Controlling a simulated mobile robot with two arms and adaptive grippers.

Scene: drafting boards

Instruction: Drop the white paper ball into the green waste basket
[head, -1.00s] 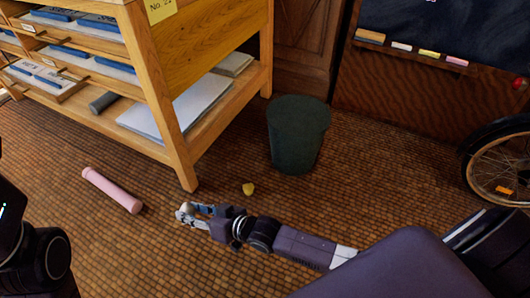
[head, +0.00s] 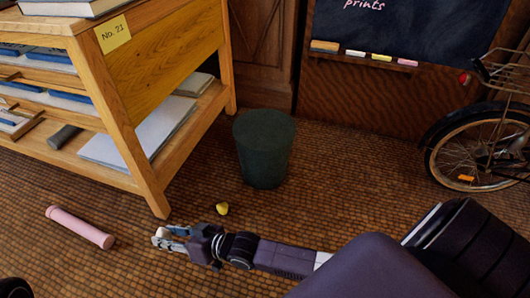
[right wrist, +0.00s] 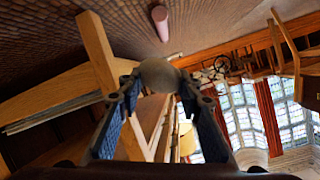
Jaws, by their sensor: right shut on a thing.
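The white paper ball (right wrist: 158,74) is held between the fingertips of my right gripper (right wrist: 156,88) in the right wrist view. In the head view my right gripper (head: 168,238) is shut on the ball (head: 160,238), low over the floor, left of and nearer than the basket. The dark green waste basket (head: 264,158) stands upright on the floor, behind and to the right of the gripper, apart from it. Its inside cannot be made out. My left gripper is not in view.
A pink roll (head: 80,227) lies at left. A wooden shelf unit (head: 150,185) stands left of the basket. A bicycle (head: 485,150) and a blackboard (head: 420,30) are at right.

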